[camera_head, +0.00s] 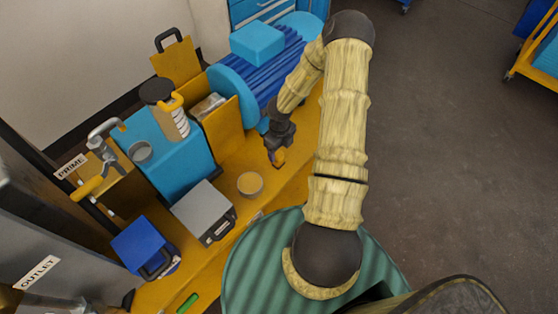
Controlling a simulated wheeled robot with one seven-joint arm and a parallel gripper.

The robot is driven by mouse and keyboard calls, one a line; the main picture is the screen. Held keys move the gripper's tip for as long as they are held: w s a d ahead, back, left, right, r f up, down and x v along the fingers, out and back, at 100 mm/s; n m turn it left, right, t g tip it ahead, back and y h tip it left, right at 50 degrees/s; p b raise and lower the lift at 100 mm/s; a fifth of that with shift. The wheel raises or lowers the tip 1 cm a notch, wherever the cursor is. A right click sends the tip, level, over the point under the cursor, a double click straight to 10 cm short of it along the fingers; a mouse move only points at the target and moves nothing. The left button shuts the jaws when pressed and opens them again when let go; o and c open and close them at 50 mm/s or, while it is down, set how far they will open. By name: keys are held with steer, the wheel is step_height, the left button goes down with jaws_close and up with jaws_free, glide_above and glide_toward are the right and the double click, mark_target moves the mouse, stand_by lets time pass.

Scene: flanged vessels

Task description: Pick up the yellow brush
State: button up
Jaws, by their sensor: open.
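My gripper (278,148) is at the end of my arm, low over the orange-yellow bench top, in front of the blue ribbed motor. Its dark fingers point down and are open, though the gap between them is too small to make out. A small orange-yellow piece (279,157) shows right at the fingertips. It may be the yellow brush, but its shape is mostly hidden by the fingers, and I cannot tell whether they touch it. No other thing in view is clearly a brush.
A round yellowish tin (250,184) stands left of my gripper. The blue ribbed motor (260,75) stands close behind my gripper. A green object (188,302) lies near the front.

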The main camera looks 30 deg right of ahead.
mark_target(279, 153)
steer(key=shift+f, duration=0.4)
step_height(279, 153, down, 5)
steer(key=shift+w+a+f, duration=0.1)
steer(key=shift+a, duration=0.05)
steer(key=shift+c, duration=0.5)
steer(key=c, duration=1)
